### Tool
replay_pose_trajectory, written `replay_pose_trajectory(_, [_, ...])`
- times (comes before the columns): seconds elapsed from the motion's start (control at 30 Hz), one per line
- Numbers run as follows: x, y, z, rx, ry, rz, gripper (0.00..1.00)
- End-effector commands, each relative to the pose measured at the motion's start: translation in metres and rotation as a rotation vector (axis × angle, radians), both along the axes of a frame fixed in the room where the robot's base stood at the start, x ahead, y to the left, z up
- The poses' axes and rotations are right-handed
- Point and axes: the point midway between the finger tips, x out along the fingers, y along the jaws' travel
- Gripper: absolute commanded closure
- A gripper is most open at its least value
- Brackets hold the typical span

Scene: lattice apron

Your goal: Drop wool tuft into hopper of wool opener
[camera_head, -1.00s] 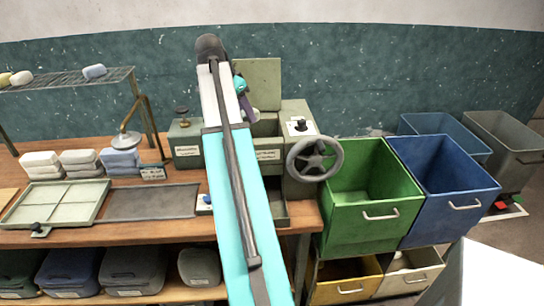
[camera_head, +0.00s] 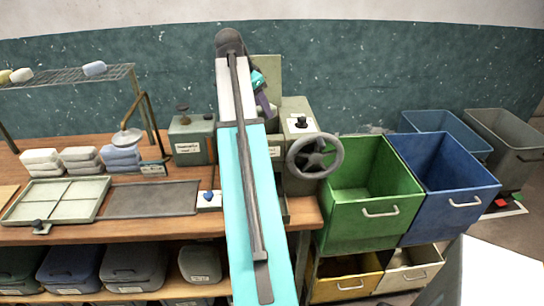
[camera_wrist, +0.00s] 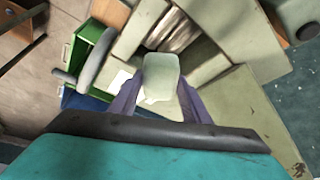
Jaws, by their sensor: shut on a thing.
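My gripper (camera_wrist: 161,84) has purple fingers and is shut on a pale, whitish-green wool tuft (camera_wrist: 160,72) in the wrist view. The tuft overlaps the hopper edge of the wool opener there, with a ridged roller (camera_wrist: 174,30) in the opening just beyond it. I cannot tell how high the tuft is above the hopper. In the head view the grey-green wool opener (camera_head: 297,112) stands at the right end of the bench, with an upright back plate (camera_head: 268,70). My arm hides most of its hopper and the tuft.
A handwheel (camera_head: 314,156) sticks out at the opener's right front. Green (camera_head: 372,215) and blue (camera_head: 450,213) bins stand right of the bench. A small labelled box (camera_head: 190,140) is left of the opener.

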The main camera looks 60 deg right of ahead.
Motion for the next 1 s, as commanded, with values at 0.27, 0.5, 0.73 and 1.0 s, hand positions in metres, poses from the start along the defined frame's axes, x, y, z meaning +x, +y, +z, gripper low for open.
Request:
replay_pose_trajectory(0.27, [-0.001,0.000,-0.028,0.000,0.001,0.000,0.78])
replay_pose_trajectory(0.5, [0.000,0.000,-0.045,-0.001,0.000,0.000,0.78])
replay_pose_trajectory(0.73, [0.000,0.000,-0.051,-0.001,0.000,0.000,0.78])
replay_pose_trajectory(1.0, [0.000,0.000,-0.050,-0.001,0.000,0.000,0.56])
